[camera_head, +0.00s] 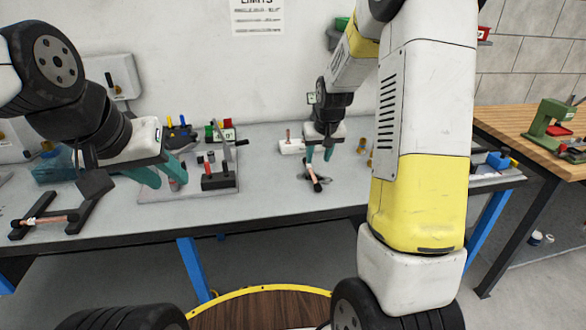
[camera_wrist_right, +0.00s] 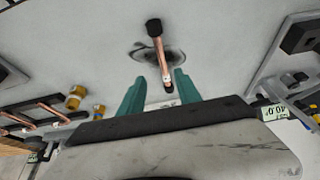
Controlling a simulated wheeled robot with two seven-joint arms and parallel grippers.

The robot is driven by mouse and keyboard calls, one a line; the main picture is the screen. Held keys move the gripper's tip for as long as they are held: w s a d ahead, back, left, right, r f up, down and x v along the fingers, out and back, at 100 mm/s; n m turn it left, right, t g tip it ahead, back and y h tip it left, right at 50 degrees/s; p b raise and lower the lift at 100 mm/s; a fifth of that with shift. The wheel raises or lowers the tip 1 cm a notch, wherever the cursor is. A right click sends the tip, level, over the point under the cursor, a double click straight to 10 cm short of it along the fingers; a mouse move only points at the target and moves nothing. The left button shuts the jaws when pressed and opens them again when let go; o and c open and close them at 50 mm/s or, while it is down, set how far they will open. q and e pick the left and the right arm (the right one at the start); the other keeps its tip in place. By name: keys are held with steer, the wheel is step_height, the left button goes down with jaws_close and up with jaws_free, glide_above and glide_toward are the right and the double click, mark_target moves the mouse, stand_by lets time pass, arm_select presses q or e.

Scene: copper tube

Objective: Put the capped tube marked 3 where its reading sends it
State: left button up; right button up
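That gripper is open. A white mark shows on the tube's near end; its number is too small to read. My left gripper (camera_head: 166,172) is spread and appears empty above the left part of the bench. Another copper tube (camera_head: 45,220) lies across a black stand at far left.
A LIMITS sheet (camera_head: 257,17) hangs on the wall. A grey board (camera_head: 225,188) with a black fixture (camera_head: 216,181) stands left of centre. Brass fittings (camera_wrist_right: 75,97) lie nearby. A small display (camera_wrist_right: 276,111) is beside my right gripper.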

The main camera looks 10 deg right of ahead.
mark_target(312, 171)
steer(key=x, duration=0.8)
steer(key=shift+w+a+r, duration=0.1)
steer(key=shift+w+a, duration=0.1)
steer(key=shift+a, duration=0.15)
jaws_close()
